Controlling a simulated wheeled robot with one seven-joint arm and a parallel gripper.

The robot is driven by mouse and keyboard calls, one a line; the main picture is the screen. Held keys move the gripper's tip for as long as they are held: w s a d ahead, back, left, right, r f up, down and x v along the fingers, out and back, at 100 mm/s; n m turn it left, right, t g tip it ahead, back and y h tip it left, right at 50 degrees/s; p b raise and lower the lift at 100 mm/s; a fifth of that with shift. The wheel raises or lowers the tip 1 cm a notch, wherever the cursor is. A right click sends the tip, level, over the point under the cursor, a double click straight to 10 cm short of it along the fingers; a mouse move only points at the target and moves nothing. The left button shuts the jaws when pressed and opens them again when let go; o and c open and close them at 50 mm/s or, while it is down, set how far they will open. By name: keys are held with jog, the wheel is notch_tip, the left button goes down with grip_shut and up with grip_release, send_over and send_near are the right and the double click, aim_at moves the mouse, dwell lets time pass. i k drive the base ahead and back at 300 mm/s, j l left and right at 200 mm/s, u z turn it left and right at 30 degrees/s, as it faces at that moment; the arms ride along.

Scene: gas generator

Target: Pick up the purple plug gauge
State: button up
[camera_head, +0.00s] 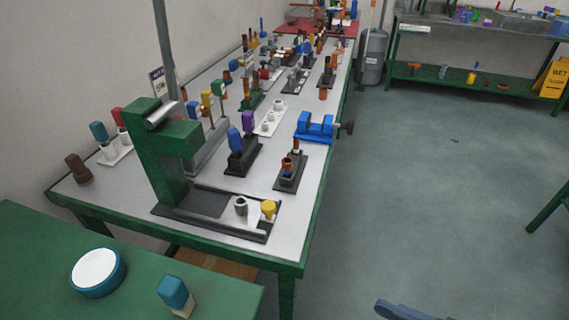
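A purple-handled piece that looks like the purple plug gauge (248,122) stands upright on the long grey-topped table. It stands at the far end of a black block (241,164), just behind and right of a blue-handled gauge (235,140). Its lower end is hidden by the block and the blue gauge. I cannot see my gripper clearly anywhere in this view.
A green stand (172,160) rises at the table's near left. A blue vise (315,126) and a small dark holder (291,172) stand to the right. A white holder (270,119) is just behind. Open floor (430,190) lies right of the table.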

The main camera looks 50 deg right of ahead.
aim_at(247, 116)
jog(key=i+l+u, duration=0.15)
jog(key=l, duration=0.9)
jog(key=l+u, duration=0.15)
jog(key=l, duration=0.95)
jog(key=i, duration=0.05)
